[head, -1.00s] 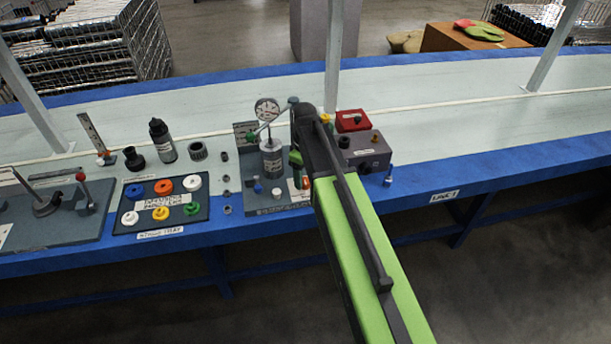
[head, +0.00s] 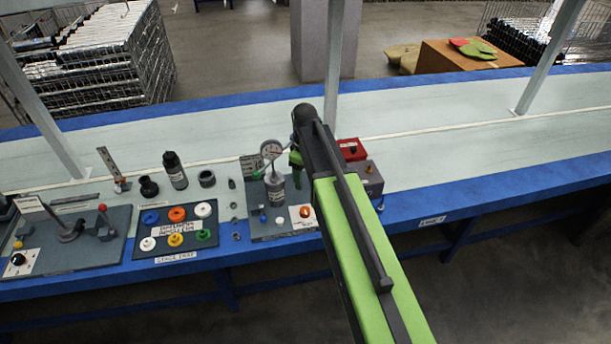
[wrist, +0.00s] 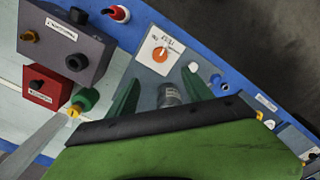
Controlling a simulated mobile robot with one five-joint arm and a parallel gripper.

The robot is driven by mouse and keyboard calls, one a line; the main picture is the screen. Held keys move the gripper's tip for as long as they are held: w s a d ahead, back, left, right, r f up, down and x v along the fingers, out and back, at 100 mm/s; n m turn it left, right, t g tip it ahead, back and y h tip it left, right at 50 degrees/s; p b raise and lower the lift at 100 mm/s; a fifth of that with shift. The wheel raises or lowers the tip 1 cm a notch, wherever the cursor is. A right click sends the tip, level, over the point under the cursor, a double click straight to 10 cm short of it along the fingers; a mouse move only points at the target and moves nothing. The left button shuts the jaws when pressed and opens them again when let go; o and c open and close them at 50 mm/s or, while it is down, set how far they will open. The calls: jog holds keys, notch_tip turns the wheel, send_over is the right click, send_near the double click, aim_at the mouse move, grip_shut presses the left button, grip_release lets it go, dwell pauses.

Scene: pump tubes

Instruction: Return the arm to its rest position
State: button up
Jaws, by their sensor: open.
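My green and black arm reaches up the middle of the head view, its end over the bench. My gripper (head: 296,158) is mostly hidden behind the arm there. In the wrist view my gripper (wrist: 162,88) shows two green fingers spread apart with nothing held between them. A grey cylinder (wrist: 169,95) of the pump station shows between and beyond the fingers; it also stands beside the arm in the head view (head: 275,189). I cannot tell how far the fingers are from it.
A gauge (head: 271,150) stands close left of the arm. A grey box (head: 370,180) and red box (head: 352,149) sit right of it. A tray of coloured rings (head: 150,255) lies left. The bench right of the boxes is clear. A post (head: 333,60) rises behind.

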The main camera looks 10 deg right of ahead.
jog(key=s+m, duration=0.9)
jog(key=s, duration=0.5)
jog(key=shift+s, duration=0.2)
